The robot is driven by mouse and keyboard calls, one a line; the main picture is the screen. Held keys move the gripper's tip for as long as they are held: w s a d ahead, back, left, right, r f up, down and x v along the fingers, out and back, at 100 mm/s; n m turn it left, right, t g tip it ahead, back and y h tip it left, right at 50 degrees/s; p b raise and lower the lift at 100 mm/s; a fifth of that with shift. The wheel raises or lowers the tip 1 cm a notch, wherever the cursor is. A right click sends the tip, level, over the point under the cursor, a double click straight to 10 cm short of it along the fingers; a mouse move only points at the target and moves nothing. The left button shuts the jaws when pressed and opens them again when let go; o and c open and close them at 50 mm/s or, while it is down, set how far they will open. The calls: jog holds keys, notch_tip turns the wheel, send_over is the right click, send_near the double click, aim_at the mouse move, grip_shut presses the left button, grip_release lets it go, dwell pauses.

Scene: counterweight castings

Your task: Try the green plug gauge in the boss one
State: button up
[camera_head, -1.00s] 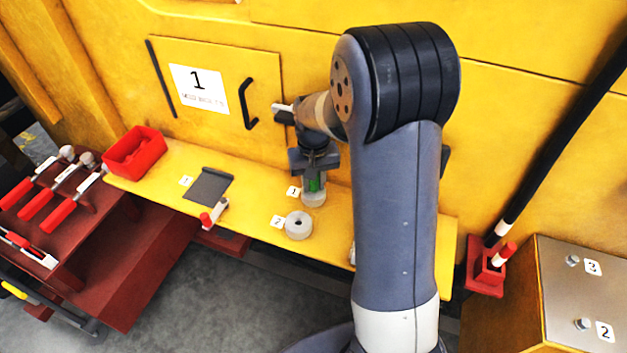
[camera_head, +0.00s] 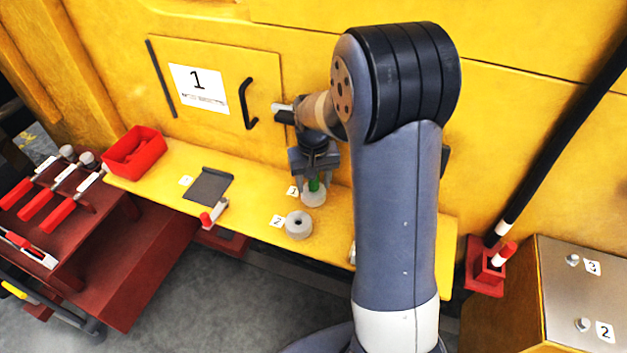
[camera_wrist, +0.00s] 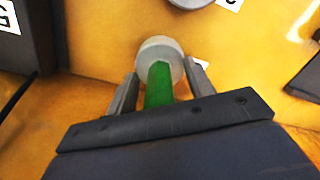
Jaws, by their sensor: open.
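The green plug gauge (camera_head: 314,185) stands on end at the boss labelled 1 (camera_head: 313,197), a pale round ring on the yellow ledge. Its lower end meets the middle of the ring's top; how deep it sits in the bore cannot be told. My gripper (camera_head: 315,173) is above the boss, jaws open, one on each side of the gauge. In the wrist view the green gauge (camera_wrist: 158,85) lies between the spread fingers, in front of the pale boss (camera_wrist: 160,50). The gauge's upper end is hidden by my gripper.
A second pale boss labelled 2 (camera_head: 299,225) stands close in front. A grey plate (camera_head: 209,185), a small red-and-white item (camera_head: 213,214) and a red bin (camera_head: 134,152) are to the left. The yellow wall with a black handle (camera_head: 246,104) rises close behind.

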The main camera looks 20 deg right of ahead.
notch_tip(320, 180, up, 10)
jog(key=shift+r, duration=0.2)
notch_tip(320, 180, up, 12)
jog(key=p, duration=1)
jog(key=shift+r, duration=0.2)
jog(key=shift+f, duration=0.1)
dwell(1.2)
